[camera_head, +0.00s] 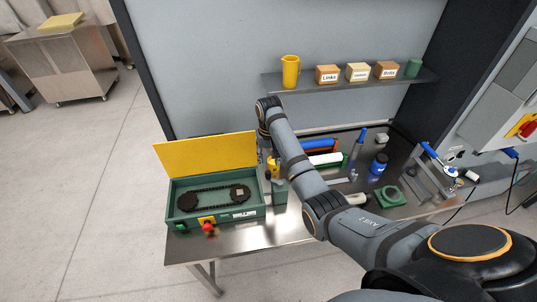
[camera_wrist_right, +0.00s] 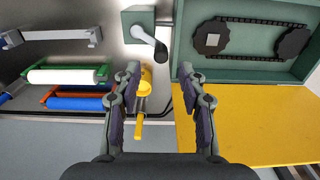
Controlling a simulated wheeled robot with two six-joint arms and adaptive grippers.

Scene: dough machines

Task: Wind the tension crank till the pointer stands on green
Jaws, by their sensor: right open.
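A grey-green block (camera_head: 280,190) stands just right of the chain machine (camera_head: 215,213) in the head view. No pointer or green mark can be made out. My left gripper is not in view.
The machine's yellow lid (camera_head: 207,153) stands open behind its chain. A red knob (camera_head: 208,228) is at its front. Coloured rollers (camera_head: 325,158), a blue bottle (camera_head: 378,164) and a green part (camera_head: 390,196) crowd the right.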

